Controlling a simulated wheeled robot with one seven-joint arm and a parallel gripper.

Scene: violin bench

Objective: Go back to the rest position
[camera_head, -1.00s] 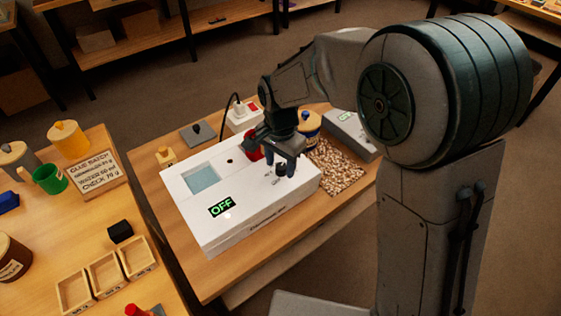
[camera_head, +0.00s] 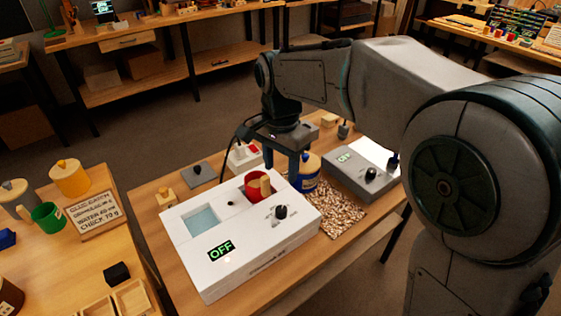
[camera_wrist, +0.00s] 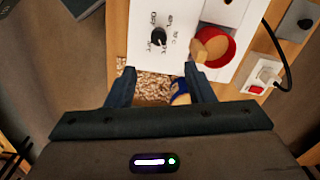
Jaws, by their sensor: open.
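My gripper (camera_head: 293,165) is open and empty, raised above the bench behind the white box's back right corner. In the wrist view my gripper (camera_wrist: 160,80) shows its two fingers spread wide with nothing between them. The white box (camera_head: 260,248) has a green display reading OFF, a bluish window and a black knob (camera_head: 280,212). A red pot (camera_head: 256,188) with a wooden piece sits in the box's top; it also shows in the wrist view (camera_wrist: 230,50). No rest position is marked in view.
A grey unit (camera_head: 350,178) with a display and knob stands at the right. A blue jar (camera_head: 306,172) stands close to my gripper, beside a speckled mat (camera_head: 338,215). A red-switched socket (camera_head: 243,155) with a cable is behind. A left table (camera_head: 60,245) holds cups and a sign.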

